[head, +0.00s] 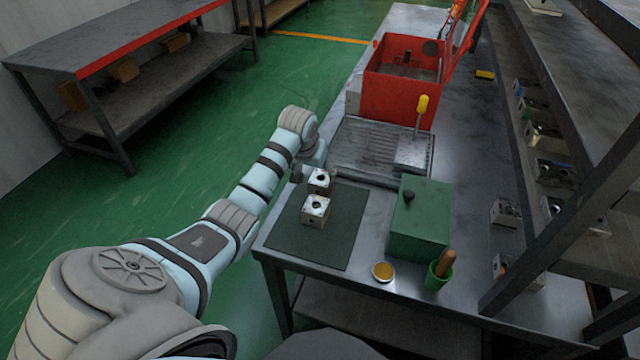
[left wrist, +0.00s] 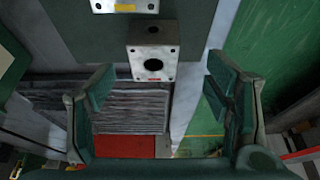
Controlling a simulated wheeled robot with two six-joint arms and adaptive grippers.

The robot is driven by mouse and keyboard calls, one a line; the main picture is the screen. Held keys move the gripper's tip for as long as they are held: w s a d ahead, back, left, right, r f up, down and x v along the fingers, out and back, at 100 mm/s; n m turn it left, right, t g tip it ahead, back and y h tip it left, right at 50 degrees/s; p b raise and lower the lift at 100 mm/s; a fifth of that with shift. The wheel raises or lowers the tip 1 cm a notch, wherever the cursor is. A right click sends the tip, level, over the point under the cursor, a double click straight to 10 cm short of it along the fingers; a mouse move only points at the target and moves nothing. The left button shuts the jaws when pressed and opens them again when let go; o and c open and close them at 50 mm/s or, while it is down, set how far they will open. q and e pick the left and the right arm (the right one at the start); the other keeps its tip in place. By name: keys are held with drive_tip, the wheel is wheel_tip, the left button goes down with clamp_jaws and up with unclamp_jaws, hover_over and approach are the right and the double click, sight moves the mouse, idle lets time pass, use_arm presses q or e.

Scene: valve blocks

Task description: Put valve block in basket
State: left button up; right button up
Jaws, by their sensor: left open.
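Two pale metal valve blocks with dark round holes are in the head view. The nearer block (head: 315,211) sits on the dark green mat (head: 343,240); the farther block (head: 319,179) is near the mat's far edge, by my left gripper (head: 313,172). In the left wrist view, my left gripper (left wrist: 160,72) is open, and one block (left wrist: 153,50) shows between and beyond its fingers, not gripped. The other block (left wrist: 125,5) is cut off at the top. My right gripper is not in view.
An open red box (head: 385,95) stands behind the ribbed tray. A green box (head: 420,215), a yellow-filled dish (head: 383,271) and a green cup (head: 438,277) stand right of the mat. A shelf rack (head: 555,215) bounds the right side.

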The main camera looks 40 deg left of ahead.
sight(321, 184)
use_arm(q)
drive_tip(key=b+x, duration=0.1)
drive_tip(key=x, duration=0.2)
drive_tip(key=b+x, duration=0.1)
drive_tip(key=x, duration=0.3)
drive_tip(key=shift+w+d+f, duration=0.15)
drive_tip(key=shift+w+d, duration=0.05)
drive_tip(key=shift+w, duration=0.3)
drive_tip(key=shift+c, duration=0.8)
drive_tip(key=shift+r, duration=0.2)
clamp_jaws()
